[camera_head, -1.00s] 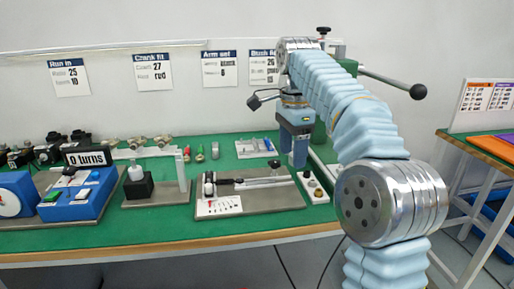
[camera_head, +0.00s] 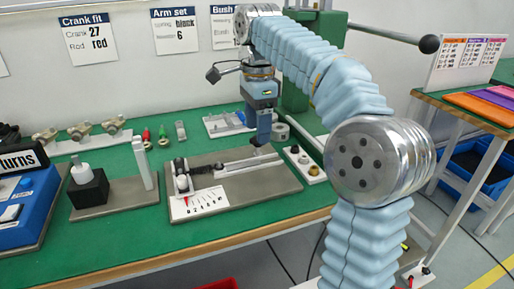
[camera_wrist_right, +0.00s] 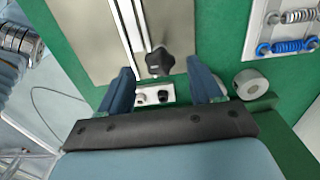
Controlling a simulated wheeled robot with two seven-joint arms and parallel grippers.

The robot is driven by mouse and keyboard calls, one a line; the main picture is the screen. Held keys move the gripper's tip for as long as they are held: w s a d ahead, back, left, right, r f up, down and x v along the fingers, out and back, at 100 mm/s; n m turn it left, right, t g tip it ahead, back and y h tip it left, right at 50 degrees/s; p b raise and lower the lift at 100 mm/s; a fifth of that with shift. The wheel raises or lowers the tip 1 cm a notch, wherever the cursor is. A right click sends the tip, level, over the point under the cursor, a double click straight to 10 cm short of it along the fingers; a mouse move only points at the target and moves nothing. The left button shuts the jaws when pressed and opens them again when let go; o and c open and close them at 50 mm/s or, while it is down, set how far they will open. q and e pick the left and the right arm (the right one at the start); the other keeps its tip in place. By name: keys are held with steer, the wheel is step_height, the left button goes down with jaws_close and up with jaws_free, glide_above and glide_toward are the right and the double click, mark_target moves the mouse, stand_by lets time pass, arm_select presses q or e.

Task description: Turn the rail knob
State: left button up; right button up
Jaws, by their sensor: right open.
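The rail fixture (camera_head: 245,187) is a grey plate on the green bench, with a slim rail along it and a white scale card (camera_head: 199,204) with a red pointer at its front left. The dark lobed rail knob (camera_wrist_right: 158,61) shows in the right wrist view at the near end of the rail. My right gripper (camera_head: 263,145) points down over the rail's right end and mostly hides the knob in the head view. In the wrist view its two blue fingers are open, one on each side of the knob, with gaps. My left gripper is out of view.
A small white block with knobs (camera_head: 306,164) sits just right of the plate. A grey cylinder (camera_wrist_right: 250,84) and a tray with springs (camera_wrist_right: 290,32) lie near the right finger. A black block with a white knob (camera_head: 88,186) stands to the left.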

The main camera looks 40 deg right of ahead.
mark_target(258, 147)
step_height(258, 147, down, 4)
steer(key=shift+f+b, duration=0.15)
steer(key=shift+b, duration=0.2)
steer(key=c, duration=1)
steer(key=shift+c, duration=0.2)
